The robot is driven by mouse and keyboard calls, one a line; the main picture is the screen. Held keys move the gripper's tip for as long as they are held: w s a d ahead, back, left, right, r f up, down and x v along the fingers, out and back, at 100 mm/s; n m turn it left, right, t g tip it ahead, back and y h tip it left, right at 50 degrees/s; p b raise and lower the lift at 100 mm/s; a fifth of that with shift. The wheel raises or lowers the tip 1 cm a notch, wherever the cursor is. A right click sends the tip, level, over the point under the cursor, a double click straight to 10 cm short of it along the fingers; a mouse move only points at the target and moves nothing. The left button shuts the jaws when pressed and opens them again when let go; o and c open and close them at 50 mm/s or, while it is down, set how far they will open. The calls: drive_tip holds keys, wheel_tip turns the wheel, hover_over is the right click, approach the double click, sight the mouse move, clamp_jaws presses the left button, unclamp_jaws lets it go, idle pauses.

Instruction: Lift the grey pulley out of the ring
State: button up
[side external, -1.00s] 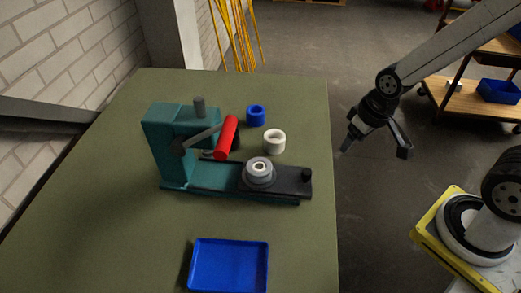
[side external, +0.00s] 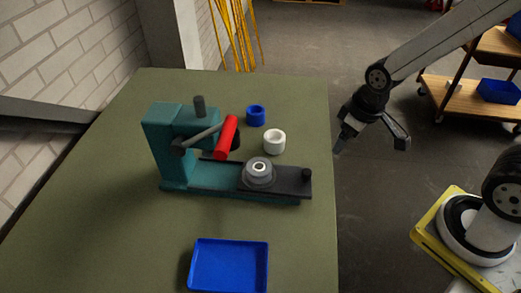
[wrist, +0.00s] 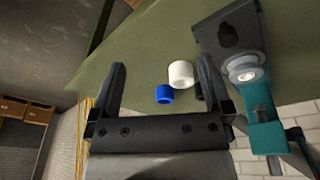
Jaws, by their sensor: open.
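The grey pulley (side external: 259,166), with a pale hub and a dark centre, sits in the darker grey ring (side external: 259,182) on the black plate of the teal press. In the wrist view the pulley (wrist: 243,66) shows at the right, just beyond one finger. My gripper (side external: 371,140) is open and empty. It hangs past the table's right edge, well to the right of the pulley and apart from everything. Its two spread fingers also show in the wrist view (wrist: 162,66). How deep the pulley sits in the ring is hidden.
The teal press (side external: 173,150) has a red-handled lever (side external: 226,138) close to the pulley's left. A white collar (side external: 274,141) and a blue collar (side external: 256,115) stand behind. A blue tray (side external: 229,266) lies in front. The green table's (side external: 305,105) right side is free.

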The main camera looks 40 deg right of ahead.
drive_tip(key=w+a+r+n+g, duration=0.1)
drive_tip(key=w+a+r+n, duration=0.1)
drive_tip(key=w+a+n, duration=0.85)
drive_tip(key=r+n+g, duration=0.1)
drive_tip(key=r+n, duration=0.1)
drive_tip(key=n, duration=1.2)
hover_over(259, 166)
drive_tip(key=shift+f, duration=0.1)
drive_tip(key=shift+f, duration=0.15)
drive_tip(key=shift+f, duration=2.85)
drive_tip(key=shift+f, duration=2.75)
drive_tip(key=shift+r, duration=0.1)
drive_tip(key=c, duration=0.9)
